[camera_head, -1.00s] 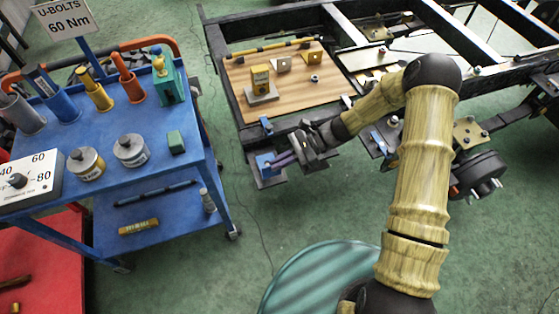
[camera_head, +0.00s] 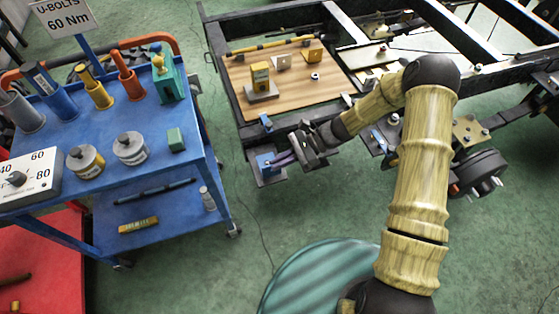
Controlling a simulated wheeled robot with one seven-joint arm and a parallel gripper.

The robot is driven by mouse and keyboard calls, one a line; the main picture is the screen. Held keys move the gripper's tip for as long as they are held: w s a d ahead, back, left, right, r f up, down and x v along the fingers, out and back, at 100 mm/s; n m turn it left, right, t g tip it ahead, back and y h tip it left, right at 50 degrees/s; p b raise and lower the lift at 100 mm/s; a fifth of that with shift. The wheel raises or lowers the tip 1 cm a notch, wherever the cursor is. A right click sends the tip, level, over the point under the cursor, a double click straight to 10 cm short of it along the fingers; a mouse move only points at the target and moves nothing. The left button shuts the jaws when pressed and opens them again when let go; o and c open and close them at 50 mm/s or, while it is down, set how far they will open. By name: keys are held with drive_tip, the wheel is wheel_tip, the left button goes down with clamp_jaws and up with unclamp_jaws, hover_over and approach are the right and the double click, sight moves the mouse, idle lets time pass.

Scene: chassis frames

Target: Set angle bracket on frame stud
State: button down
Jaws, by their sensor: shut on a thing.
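My gripper (camera_head: 283,158) is at the near left corner of the chassis frame (camera_head: 240,112), low over a dark plate (camera_head: 268,181) that juts out from it. Its jaws are shut on a small blue piece (camera_head: 265,163), which looks like the angle bracket. The piece is at the plate, but I cannot tell whether it touches it. The stud under or beside it is not clearly visible. My wrist hides part of the frame rail.
A blue cart (camera_head: 105,113) with tools stands at the left. Open green floor lies between cart and frame.

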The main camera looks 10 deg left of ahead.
drive_tip(key=shift+f, duration=0.85)
idle(0.6)
drive_tip(key=c, duration=1.5)
unclamp_jaws()
drive_tip(key=shift+r, duration=0.4)
drive_tip(key=shift+r+p, duration=1.1)
drive_tip(key=shift+p, duration=0.1)
